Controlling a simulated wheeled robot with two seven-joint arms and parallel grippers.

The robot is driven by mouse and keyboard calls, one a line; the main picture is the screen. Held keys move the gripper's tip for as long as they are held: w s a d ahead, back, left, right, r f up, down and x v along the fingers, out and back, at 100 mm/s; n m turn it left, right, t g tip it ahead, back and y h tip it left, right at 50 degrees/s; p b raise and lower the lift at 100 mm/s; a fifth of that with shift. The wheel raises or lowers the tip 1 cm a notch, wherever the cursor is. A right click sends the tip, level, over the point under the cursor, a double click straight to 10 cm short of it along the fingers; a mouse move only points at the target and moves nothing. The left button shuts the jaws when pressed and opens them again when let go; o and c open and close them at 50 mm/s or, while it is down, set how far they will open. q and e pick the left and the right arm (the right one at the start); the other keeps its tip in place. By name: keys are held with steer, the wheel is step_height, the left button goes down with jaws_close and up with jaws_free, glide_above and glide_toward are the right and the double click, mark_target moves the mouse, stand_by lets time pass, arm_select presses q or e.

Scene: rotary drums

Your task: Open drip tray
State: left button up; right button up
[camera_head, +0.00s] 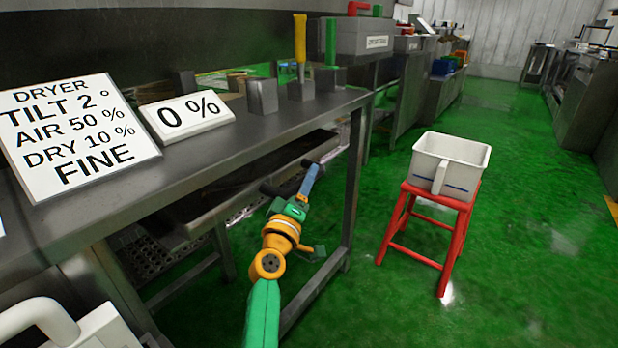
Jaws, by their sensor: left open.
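The drip tray (215,208), a wide dark metal tray, sits under the steel counter at the left and middle. A short black bar (272,189), which looks like its handle, shows at its front edge. My left gripper (311,172), blue and green on an orange and green arm, is at this bar and partly covers it. The gripper is open. I cannot tell whether its fingers are around the bar or only in front of it. My right gripper is out of view.
On the steel counter (250,140) stand a dryer sign (75,132), a 0 % sign (187,115) and upright levers with yellow and green handles. A white tub (450,165) stands on a red stool (437,205) at the right. Green floor around it is open.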

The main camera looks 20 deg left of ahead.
arm_select(q)
steer(key=shift+s, duration=0.1)
steer(key=c, duration=0.3)
jaws_close()
stand_by(0.9)
